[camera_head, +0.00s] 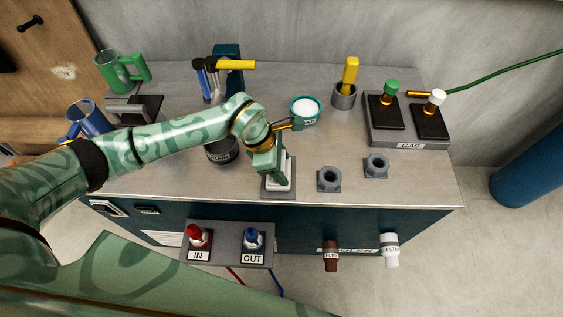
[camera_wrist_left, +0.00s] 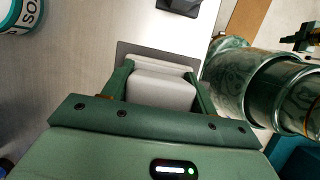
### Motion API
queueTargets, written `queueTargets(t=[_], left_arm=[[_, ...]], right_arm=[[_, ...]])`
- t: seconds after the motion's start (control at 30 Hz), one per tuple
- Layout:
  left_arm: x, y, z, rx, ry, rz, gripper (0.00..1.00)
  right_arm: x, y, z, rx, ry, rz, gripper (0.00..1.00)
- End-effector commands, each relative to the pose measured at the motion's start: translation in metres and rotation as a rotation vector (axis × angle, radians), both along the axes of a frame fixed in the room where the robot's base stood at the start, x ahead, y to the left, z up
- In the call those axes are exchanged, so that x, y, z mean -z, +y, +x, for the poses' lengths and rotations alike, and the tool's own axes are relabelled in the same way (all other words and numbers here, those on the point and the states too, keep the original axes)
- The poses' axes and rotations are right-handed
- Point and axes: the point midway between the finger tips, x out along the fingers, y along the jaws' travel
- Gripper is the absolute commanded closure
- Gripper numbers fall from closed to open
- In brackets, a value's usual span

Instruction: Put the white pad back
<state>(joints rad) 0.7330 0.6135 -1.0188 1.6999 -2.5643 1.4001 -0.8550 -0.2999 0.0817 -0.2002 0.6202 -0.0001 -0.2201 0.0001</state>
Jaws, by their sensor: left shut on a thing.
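The white pad (camera_wrist_left: 160,88) is a pale block between the two green fingers of my left gripper (camera_wrist_left: 158,80). A grey base plate (camera_wrist_left: 128,48) shows just beyond the pad in the left wrist view. In the head view my left gripper (camera_head: 270,178) points down at the front of the bench, shut on the white pad (camera_head: 284,183), whose edge shows over the grey plate (camera_head: 265,191). I cannot tell whether the pad touches the plate. My right gripper is not in view.
Two grey hex fittings (camera_head: 328,179) stand to the right. A teal tub with white contents (camera_head: 305,111), a dark pot (camera_head: 221,150) and a grey cup with a yellow handle (camera_head: 345,96) stand nearby. The gas panel (camera_head: 408,137) is at the right. The bench's front edge is close.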

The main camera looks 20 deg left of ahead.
Motion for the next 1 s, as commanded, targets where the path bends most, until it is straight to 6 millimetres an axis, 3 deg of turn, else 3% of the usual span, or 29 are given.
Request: queueTargets(t=[0.03, 0.07, 0.13, 0.53, 1.0], left_arm=[[0.002, 0.0, 0.0, 0.0, 0.001, 0.001, 0.63], [0.002, 0.0, 0.0, 0.0, 0.001, 0.001, 0.36], [0.002, 0.0, 0.0, 0.0, 0.0, 0.0, 0.2], [0.003, 0.0, -0.001, -0.001, 0.003, -0.001, 0.2], [-0.113, 0.049, -0.005, -0.001, -0.005, 0.001, 0.2]], right_arm=[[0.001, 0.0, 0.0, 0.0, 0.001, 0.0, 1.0], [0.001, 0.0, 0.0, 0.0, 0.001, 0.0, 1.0], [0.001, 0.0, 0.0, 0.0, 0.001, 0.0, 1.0], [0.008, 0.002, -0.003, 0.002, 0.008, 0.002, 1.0], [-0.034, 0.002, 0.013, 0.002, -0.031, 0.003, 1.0]])
